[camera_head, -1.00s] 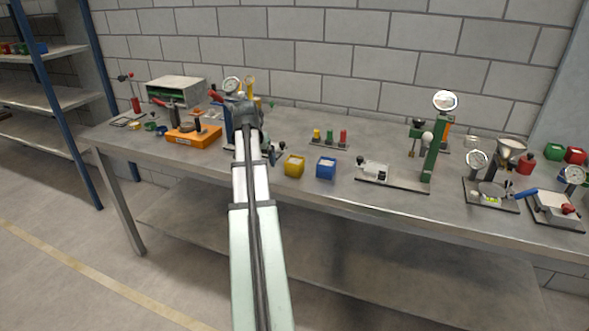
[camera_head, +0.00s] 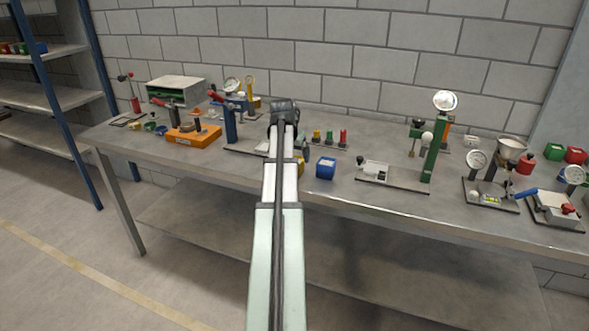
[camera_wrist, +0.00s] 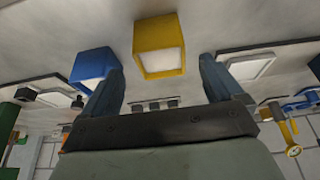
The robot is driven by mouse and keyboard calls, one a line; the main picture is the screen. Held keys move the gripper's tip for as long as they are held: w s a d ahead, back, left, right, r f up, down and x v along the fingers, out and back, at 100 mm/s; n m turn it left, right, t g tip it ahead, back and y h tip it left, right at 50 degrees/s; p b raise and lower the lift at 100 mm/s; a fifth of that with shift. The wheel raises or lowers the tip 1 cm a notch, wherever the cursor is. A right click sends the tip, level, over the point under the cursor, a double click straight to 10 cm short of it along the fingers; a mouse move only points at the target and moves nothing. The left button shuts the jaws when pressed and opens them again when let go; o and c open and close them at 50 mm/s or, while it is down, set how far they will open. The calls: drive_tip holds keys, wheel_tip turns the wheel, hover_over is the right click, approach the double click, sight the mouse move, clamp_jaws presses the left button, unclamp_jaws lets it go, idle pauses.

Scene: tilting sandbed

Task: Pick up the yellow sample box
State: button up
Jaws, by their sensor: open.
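The yellow sample box (camera_wrist: 159,48) shows whole in the wrist view, upper middle, with a pale open face. It lies beyond the gap between the fingers and is apart from them. In the head view only a sliver of the yellow box (camera_head: 301,168) shows beside my arm, which hides the rest. My gripper (camera_wrist: 162,76) is open and empty, its two blue-grey fingers spread to either side below the box. In the head view my arm hides most of the gripper.
A blue box (camera_head: 326,168) stands just right of the yellow one; the blue box (camera_wrist: 94,65) is close to the left finger. A row of small coloured pieces (camera_head: 330,139) stands behind. A blue post stand (camera_head: 231,126) is to the left.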

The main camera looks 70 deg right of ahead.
drive_tip(key=shift+x, duration=3.2)
drive_tip(key=shift+d, duration=0.1)
drive_tip(key=shift+r, duration=0.1)
drive_tip(key=c, duration=1.2)
drive_tip(key=shift+c, duration=0.2)
